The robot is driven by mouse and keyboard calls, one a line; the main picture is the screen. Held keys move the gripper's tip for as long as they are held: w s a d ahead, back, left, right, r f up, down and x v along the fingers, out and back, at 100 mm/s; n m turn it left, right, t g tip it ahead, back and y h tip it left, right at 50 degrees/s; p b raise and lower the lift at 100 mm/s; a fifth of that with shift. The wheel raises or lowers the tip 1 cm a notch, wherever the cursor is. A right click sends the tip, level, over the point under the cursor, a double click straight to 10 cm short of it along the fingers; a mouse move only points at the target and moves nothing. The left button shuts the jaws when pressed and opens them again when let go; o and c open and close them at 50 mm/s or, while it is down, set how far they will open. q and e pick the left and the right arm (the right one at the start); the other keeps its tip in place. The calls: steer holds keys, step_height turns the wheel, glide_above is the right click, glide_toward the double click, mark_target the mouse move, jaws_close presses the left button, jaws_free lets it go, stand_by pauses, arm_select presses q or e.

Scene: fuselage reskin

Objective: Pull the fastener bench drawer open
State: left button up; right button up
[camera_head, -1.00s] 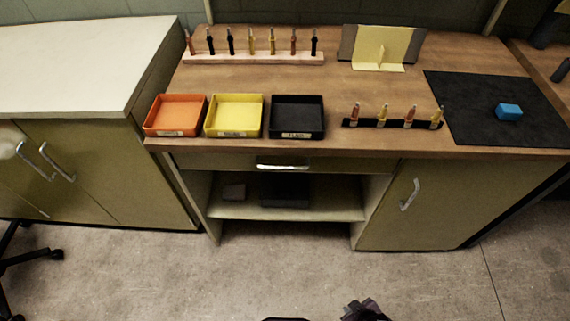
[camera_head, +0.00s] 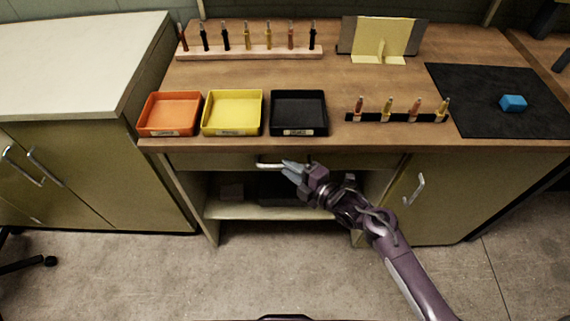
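The fastener bench drawer (camera_head: 220,161) is a wide, shallow front under the wooden bench top, and it looks closed. Its pale metal handle (camera_head: 268,165) is a horizontal bar, and its right end is partly hidden by my gripper. My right gripper (camera_head: 287,170) reaches in from the lower right with its grey fingertips at the right part of the handle. I cannot tell whether they touch it or go around it, or how far apart the fingers are. My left gripper is not in view.
Orange (camera_head: 170,132), yellow (camera_head: 232,129) and black (camera_head: 298,130) trays stand near the bench's front edge, above the drawer. An open shelf (camera_head: 240,212) lies below. A cupboard door with a handle (camera_head: 415,188) is at right. The floor in front is clear.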

steer(key=shift+x, duration=1.2)
steer(key=shift+f, duration=0.1)
jaws_close()
steer(key=shift+s, duration=0.1)
